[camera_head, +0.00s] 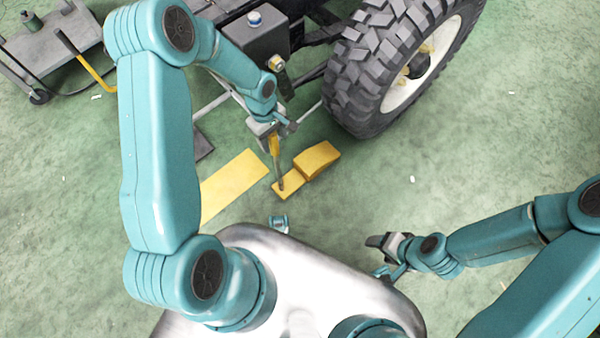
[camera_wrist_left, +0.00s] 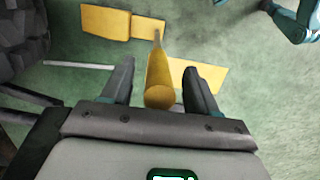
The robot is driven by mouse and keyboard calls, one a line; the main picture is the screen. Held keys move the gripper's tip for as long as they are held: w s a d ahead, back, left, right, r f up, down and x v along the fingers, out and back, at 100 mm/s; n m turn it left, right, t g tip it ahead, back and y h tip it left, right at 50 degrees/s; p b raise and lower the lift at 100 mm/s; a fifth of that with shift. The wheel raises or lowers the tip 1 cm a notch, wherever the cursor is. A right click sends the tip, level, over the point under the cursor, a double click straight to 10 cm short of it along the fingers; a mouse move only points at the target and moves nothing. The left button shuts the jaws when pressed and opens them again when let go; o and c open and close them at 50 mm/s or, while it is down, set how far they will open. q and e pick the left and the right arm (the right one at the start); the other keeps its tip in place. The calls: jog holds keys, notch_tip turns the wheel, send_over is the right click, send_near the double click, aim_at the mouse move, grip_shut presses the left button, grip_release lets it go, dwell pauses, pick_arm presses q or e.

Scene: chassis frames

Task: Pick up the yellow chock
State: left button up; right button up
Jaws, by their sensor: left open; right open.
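The yellow chock (camera_head: 318,158) lies on the green floor in front of the large wheel, with a thicker block and a lower part (camera_head: 289,186) joined or touching. It also shows at the top of the left wrist view (camera_wrist_left: 106,21). My left gripper (camera_head: 277,137) is open above and to the left of the chock, apart from it. A screwdriver-like tool with a yellow handle (camera_wrist_left: 159,80) is between its spread fingers, with gaps on both sides; its shaft crosses in front of the chock's lower part. My right gripper (camera_head: 376,256) is open and empty, to the lower right of the chock.
A flat yellow strip (camera_head: 234,184) lies on the floor left of the chock. The treaded wheel (camera_head: 385,70) and chassis parts (camera_head: 255,35) stand behind. A cart (camera_head: 45,55) is at the upper left. The floor to the right is mostly clear.

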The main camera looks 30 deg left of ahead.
pick_arm(q)
jog(key=shift+r, duration=0.1)
grip_shut()
jog(key=shift+w+d, duration=0.1)
dwell(1.1)
